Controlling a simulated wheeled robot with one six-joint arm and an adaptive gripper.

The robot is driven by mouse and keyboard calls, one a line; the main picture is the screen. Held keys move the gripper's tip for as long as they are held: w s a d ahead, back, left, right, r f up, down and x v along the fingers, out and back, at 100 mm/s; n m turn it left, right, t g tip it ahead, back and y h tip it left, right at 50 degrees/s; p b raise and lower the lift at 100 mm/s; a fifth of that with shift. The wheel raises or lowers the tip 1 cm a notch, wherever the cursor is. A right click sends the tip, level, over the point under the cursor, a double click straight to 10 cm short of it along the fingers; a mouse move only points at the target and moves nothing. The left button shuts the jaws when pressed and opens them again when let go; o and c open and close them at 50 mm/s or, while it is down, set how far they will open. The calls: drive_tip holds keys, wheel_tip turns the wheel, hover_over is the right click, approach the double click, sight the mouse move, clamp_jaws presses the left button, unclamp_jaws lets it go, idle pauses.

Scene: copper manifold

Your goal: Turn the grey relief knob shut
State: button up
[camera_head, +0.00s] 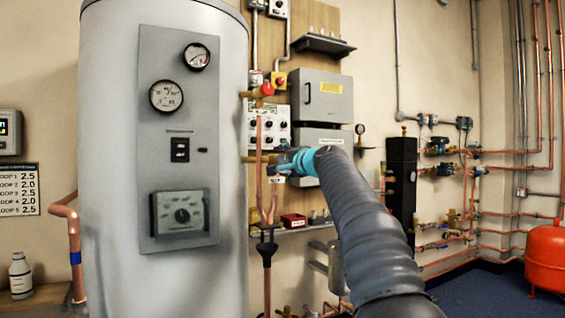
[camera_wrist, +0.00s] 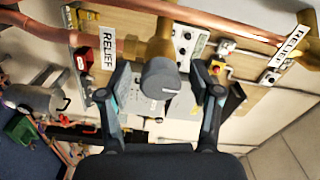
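The grey relief knob (camera_wrist: 160,78) is round with a flat face and sits on a brass valve body (camera_wrist: 155,46) in the wrist view. A white RELIEF label (camera_wrist: 107,48) is to its left. My gripper (camera_wrist: 159,72) is open, with one finger on each side of the knob. Gaps show between the fingers and the knob, and I see no contact. In the head view my gripper (camera_head: 290,161) is at the copper pipework right of the tank. The grey knob cannot be made out there.
The large grey tank (camera_head: 110,130) with its gauge panel stands to the left. A vertical copper pipe (camera_head: 259,135) and a red-handled valve (camera_head: 267,89) are close to my gripper. Grey boxes (camera_head: 321,95) hang on the board behind. A second RELIEF label (camera_wrist: 289,45) is at right in the wrist view.

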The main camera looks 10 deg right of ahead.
drive_tip(key=shift+s, duration=0.15)
drive_tip(key=v, duration=1.1)
drive_tip(key=shift+s, duration=0.35)
drive_tip(key=shift+d, duration=0.1)
